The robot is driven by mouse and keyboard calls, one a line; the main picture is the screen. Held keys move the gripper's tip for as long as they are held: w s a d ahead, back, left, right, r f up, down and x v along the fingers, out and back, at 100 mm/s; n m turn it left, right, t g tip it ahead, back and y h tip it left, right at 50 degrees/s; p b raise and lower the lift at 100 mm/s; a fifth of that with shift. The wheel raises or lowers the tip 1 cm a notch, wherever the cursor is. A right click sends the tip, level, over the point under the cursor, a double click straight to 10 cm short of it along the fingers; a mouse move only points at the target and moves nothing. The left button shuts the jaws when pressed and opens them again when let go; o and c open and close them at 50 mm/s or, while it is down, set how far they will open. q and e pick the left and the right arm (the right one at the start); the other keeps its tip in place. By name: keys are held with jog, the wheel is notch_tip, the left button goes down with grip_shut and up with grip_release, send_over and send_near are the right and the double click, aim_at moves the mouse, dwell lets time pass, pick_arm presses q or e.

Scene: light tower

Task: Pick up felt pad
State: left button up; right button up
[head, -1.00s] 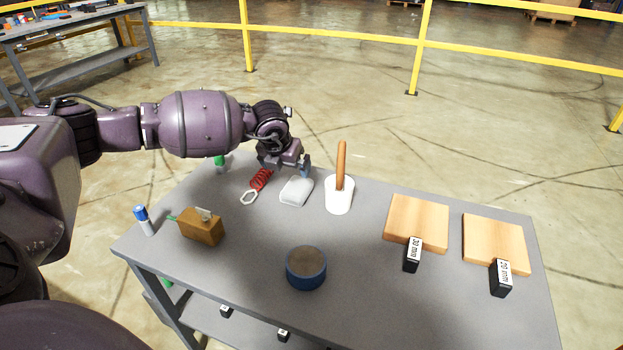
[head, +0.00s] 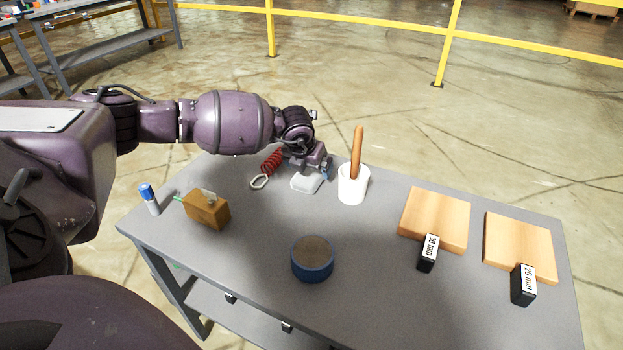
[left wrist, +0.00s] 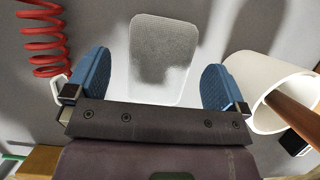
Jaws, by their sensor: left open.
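The felt pad is probably the light grey, rounded rectangular pad (head: 306,184) lying on the grey table; it also shows in the left wrist view (left wrist: 163,55). My left gripper (head: 314,167) is just above the pad's far side in the head view. In the left wrist view its two blue fingertips (left wrist: 157,78) stand apart on either side of the pad, with nothing between them but the pad lying below. The gripper's shadow falls on the pad. The fingers do not appear to touch it. My right gripper is not in view.
A red coil (head: 271,160) lies left of the pad. A white cup (head: 353,190) with a wooden handle stands close on its right. A blue round tin (head: 312,265), a brown box (head: 207,212) and two wooden blocks (head: 435,215) are further off. The front middle of the table (head: 250,255) is clear.

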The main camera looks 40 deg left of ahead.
aim_at(310, 171)
pick_arm(q)
jog(key=x, duration=0.3)
jog(key=shift+s+d+f+b, duration=0.1)
jog(key=shift+s+f+b, duration=0.05)
jog(key=shift+b, duration=0.2)
jog(key=c, duration=0.7)
jog(key=shift+c, duration=1.1)
jog(key=shift+r, duration=0.25)
notch_tip(310, 171, up, 20)
jog(key=p, duration=0.4)
